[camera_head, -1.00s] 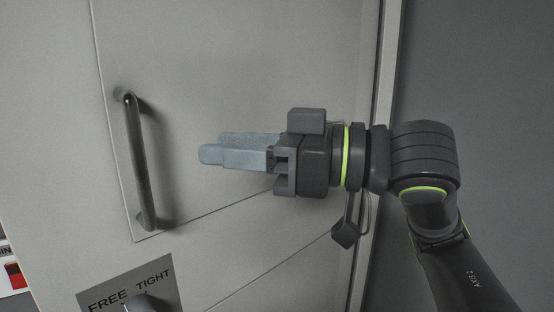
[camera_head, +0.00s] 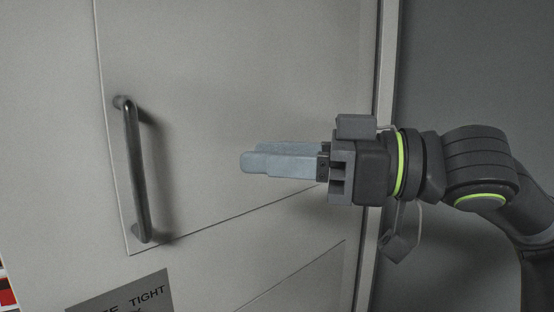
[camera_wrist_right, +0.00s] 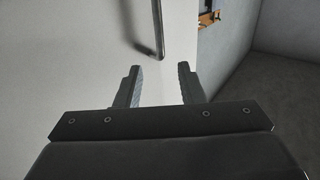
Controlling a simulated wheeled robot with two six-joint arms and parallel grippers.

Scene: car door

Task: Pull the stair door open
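The stair door (camera_head: 230,60) is a pale grey panel filling most of the head view. Its dark metal bar handle (camera_head: 136,170) stands upright at the left, slightly tilted. My right gripper (camera_head: 250,157) comes in from the right, in front of the door and to the right of the handle, apart from it. Its two grey fingers overlap in the head view. In the right wrist view my right gripper (camera_wrist_right: 160,82) has its fingers spread with nothing between them, and the handle (camera_wrist_right: 158,30) lies beyond the tips. My left gripper is in neither view.
A vertical frame edge (camera_head: 385,60) and a darker grey wall (camera_head: 470,60) are at the right. An orange-brown fixture (camera_wrist_right: 209,18) shows past the door's edge in the wrist view.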

